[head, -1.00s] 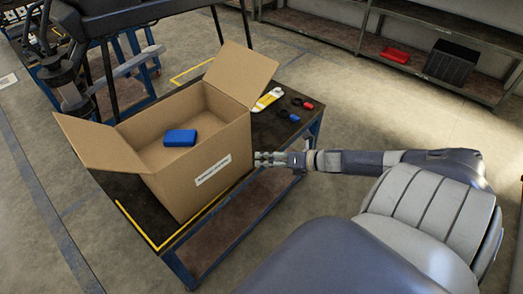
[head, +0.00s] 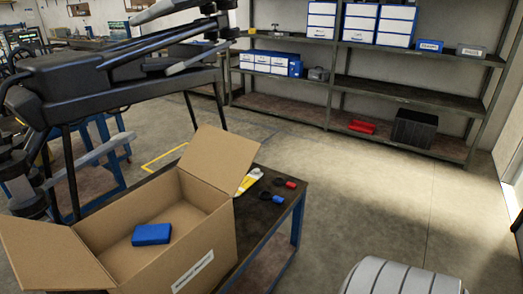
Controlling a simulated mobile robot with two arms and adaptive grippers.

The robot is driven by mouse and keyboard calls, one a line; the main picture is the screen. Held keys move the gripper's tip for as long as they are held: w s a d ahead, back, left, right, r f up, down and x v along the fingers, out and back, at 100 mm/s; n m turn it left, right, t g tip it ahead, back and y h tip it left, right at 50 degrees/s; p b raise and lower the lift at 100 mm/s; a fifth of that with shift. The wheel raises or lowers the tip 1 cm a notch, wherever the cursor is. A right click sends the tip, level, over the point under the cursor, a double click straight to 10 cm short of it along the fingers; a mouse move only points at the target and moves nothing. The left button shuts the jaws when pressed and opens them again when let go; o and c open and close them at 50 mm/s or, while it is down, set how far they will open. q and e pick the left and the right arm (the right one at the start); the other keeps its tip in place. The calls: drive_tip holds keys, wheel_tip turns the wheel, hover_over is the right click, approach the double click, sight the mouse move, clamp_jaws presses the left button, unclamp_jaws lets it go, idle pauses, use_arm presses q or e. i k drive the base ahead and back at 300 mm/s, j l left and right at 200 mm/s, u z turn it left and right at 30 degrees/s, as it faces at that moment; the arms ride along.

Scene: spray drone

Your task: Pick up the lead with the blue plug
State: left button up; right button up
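The lead with the blue plug (head: 277,199) lies on the dark top of the blue-framed table (head: 262,222), right of the box. Its black coil sits just left of the blue plug. A second lead with a red plug (head: 291,184) lies close behind it, a little to the right. Neither of my grippers is in the head view. Only a pale, ribbed part of my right arm shows at the bottom right.
An open cardboard box (head: 205,262) holding a blue block (head: 151,234) fills the table's left part. A yellow-and-white item (head: 249,181) lies by its flap. A large black drone (head: 110,85) stands behind. Shelving (head: 400,95) lines the back wall. Floor right of the table is clear.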

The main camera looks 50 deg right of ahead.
sight(279, 200)
drive_tip(key=i+z, duration=0.1)
drive_tip(key=z, duration=0.25)
drive_tip(key=i+z, duration=0.15)
drive_tip(key=z, duration=0.2)
drive_tip(key=i+z, duration=0.1)
drive_tip(key=z, duration=1.05)
drive_tip(key=i+l+u, duration=0.4)
drive_tip(key=i, duration=0.25)
drive_tip(key=l, duration=0.1)
